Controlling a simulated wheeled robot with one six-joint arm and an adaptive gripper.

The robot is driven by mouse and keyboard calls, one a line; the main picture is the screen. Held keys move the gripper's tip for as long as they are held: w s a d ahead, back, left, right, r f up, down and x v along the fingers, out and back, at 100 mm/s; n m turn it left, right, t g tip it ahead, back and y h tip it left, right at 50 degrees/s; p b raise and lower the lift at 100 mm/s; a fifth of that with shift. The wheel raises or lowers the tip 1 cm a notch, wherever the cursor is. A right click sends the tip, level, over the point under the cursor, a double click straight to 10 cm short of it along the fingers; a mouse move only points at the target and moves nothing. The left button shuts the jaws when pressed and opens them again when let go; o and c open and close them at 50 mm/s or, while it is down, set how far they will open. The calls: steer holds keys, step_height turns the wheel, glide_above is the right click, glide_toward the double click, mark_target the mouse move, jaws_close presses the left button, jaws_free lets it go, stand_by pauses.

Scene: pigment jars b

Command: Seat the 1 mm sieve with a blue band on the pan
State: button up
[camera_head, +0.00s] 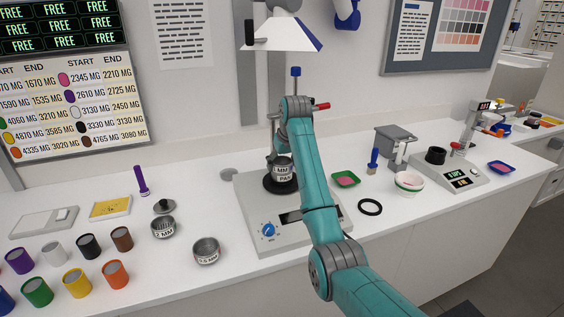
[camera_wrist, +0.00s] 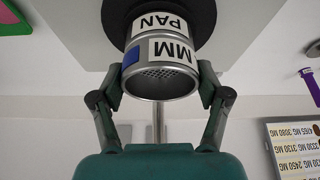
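The blue-banded sieve (camera_wrist: 160,80) is a short metal cylinder with a perforated face, a blue patch and a label of which "MM" shows. It also shows in the head view (camera_head: 283,165). It lines up with the pan (camera_wrist: 160,22), labelled "PAN", and appears to touch it; a small gap cannot be ruled out. The pan also shows in the head view (camera_head: 285,178), on the dark round seat of the shaker. My gripper (camera_wrist: 160,88) has a finger on each side of the sieve, shut on its wall. My arm hides part of the shaker.
The shaker (camera_head: 250,215) has a blue knob. Several pigment jars stand front left.

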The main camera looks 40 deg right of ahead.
steer(key=o, duration=0.3)
step_height(320, 180, up, 10)
stand_by(0.7)
stand_by(0.4)
